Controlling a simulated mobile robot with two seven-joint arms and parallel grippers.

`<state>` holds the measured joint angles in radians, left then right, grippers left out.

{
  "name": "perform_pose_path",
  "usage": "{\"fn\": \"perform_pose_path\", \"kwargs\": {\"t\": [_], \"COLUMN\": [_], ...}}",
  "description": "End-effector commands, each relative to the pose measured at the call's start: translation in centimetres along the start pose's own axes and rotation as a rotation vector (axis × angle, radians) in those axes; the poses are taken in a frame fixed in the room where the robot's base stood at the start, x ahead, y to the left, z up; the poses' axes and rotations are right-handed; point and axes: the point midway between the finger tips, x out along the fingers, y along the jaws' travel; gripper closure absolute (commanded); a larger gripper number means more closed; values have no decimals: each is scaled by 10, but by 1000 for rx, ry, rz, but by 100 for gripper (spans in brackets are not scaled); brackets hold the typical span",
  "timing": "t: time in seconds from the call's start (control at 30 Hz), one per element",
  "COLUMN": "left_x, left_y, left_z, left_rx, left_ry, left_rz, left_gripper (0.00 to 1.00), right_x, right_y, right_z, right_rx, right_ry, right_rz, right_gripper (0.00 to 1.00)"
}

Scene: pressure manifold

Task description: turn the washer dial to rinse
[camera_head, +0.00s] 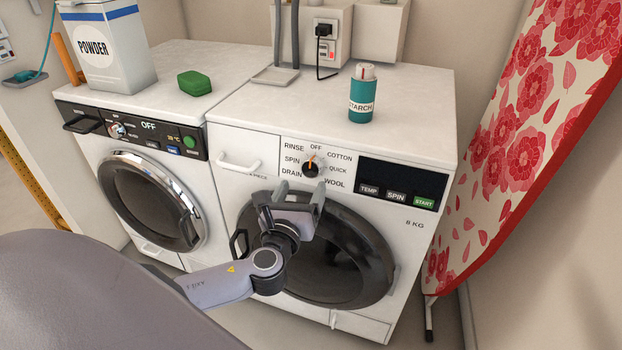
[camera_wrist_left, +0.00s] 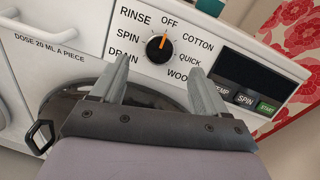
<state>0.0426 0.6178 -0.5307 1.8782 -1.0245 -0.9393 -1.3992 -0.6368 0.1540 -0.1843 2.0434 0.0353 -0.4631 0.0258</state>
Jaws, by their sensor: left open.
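The washer dial (camera_head: 311,167) is a round black knob with an orange pointer on the right-hand white machine's panel. The pointer is at OFF in the left wrist view, where the dial (camera_wrist_left: 159,47) also shows. Labels around it read RINSE (camera_wrist_left: 136,18), SPIN, DRAIN, OFF, COTTON, QUICK and WOOL. RINSE is up and left of the dial. My left gripper (camera_head: 300,187) is open and empty just below the dial, apart from it. In the left wrist view its two fingers (camera_wrist_left: 160,77) point up towards the panel, with the dial between and beyond their tips. My right gripper is not in view.
A white drawer handle (camera_head: 239,163) sticks out left of the dial. A dark display with TEMP, SPIN and START buttons (camera_head: 424,202) is to the right. The round door (camera_head: 340,262) is below. A teal starch bottle (camera_head: 362,97) stands on top. A patterned ironing board (camera_head: 520,130) leans at right.

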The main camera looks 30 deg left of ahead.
Motion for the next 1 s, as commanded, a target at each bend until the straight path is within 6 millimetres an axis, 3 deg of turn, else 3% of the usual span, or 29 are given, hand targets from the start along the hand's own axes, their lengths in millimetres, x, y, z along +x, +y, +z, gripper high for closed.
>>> {"fn": "perform_pose_path", "kwargs": {"t": [0.4,0.83,1.0], "left_x": [55,64,64], "left_y": [0,0,0], "left_z": [0,0,-1], "left_rx": [-4,-5,-5], "left_ry": [1,3,3], "left_rz": [0,-1,0], "left_gripper": [26,26,81], "right_x": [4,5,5], "right_y": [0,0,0], "right_z": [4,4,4], "right_rx": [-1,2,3], "right_ry": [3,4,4], "right_rz": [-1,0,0], "right_gripper": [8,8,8]}}
